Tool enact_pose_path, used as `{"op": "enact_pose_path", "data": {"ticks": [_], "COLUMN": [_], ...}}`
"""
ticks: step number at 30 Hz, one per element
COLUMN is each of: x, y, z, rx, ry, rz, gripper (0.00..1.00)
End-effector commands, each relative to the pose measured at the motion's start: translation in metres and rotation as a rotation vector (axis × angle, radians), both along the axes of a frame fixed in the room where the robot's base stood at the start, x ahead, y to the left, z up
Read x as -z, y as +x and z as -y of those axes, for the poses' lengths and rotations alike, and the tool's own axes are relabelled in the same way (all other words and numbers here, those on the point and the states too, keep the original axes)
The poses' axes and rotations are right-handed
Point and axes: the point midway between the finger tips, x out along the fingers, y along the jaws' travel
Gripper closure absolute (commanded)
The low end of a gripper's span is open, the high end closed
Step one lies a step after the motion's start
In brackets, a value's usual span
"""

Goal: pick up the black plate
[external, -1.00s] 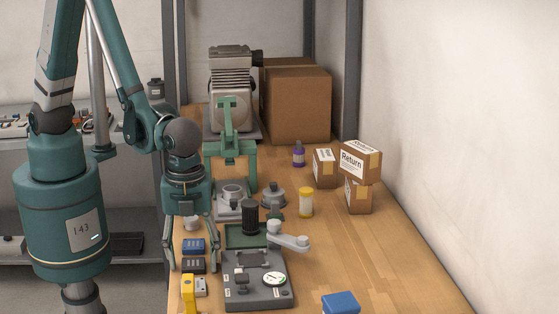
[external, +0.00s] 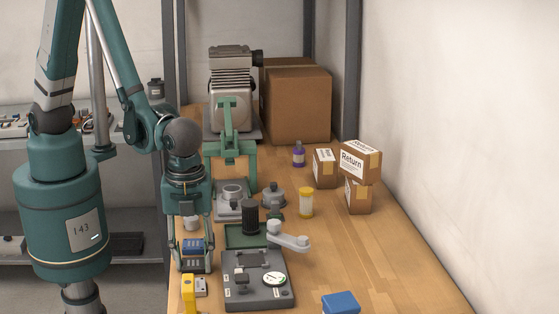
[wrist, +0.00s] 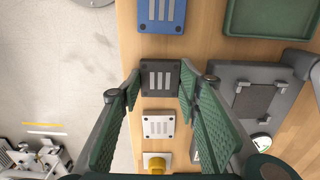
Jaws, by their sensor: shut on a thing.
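The black plate (wrist: 160,78) is a small, dark, square block with light stripes on top, lying between a blue plate (wrist: 161,14) and a white plate (wrist: 158,125) in the wrist view. My gripper (wrist: 160,84) is shut on it, with one green finger pad against its left side and one against its right. In the external view my gripper (external: 194,262) points down at the table's left edge, its fingers around the black plate (external: 193,268). The fingers partly cover the plate there. Whether it is clear of the table cannot be told.
A grey device with a dial (external: 257,281) stands close on the right, in front of a green tray (external: 240,229). A yellow object (external: 188,293) is near the front left. The table's right side is mostly clear around a blue box (external: 341,302).

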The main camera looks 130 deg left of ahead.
Motion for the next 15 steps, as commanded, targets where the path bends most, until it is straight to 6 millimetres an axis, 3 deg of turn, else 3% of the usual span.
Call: {"op": "enact_pose_path", "data": {"ticks": [8, 15], "x": [-0.006, -0.025], "y": [0.000, 0.000], "z": [0.000, 0.000], "rx": [0.000, 0.000], "ry": [0.000, 0.000], "rz": [0.000, 0.000], "gripper": [0.80, 0.80]}}
